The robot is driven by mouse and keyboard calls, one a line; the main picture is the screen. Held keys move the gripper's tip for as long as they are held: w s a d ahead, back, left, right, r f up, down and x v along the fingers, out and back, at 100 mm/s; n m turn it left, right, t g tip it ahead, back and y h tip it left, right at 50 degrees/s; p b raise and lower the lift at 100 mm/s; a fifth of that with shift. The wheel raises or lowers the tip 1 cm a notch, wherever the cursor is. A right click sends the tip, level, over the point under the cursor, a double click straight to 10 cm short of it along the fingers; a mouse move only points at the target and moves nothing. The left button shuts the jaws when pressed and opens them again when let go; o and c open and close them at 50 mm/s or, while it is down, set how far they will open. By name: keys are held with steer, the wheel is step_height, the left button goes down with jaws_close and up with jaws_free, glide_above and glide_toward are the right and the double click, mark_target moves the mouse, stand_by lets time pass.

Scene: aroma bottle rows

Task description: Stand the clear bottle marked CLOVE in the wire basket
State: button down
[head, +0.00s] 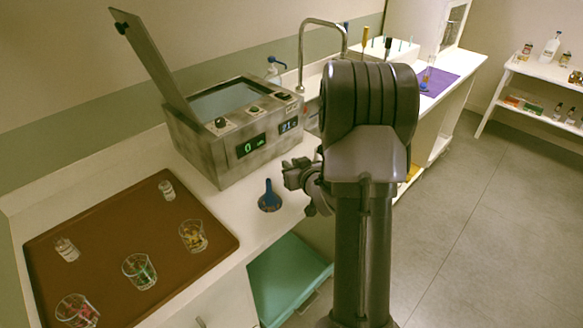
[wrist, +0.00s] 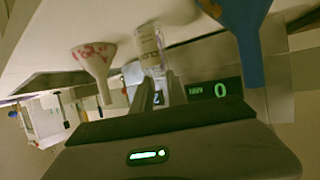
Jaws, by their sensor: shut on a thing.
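My gripper (wrist: 158,92) is shut on a small clear bottle (wrist: 150,48) with a pale label. The lettering on the label is too small to read. In the head view my gripper (head: 296,176) is beside the right front of the metal bath, above the counter, and the bottle cannot be made out there. Two other small clear bottles stand on the brown tray, one at its back (head: 167,190) and one at its left (head: 66,250). Their labels are unreadable too. I cannot make out a wire basket in either view.
The metal bath (head: 205,155) has its lid (head: 150,60) raised. Several glass beakers stand on the brown tray (head: 105,228). A tap (head: 303,55) rises behind the bath. A green bin (head: 290,275) is below the counter.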

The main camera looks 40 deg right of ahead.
steer(key=shift+f, duration=0.15)
steer(key=c, duration=1.3)
jaws_free()
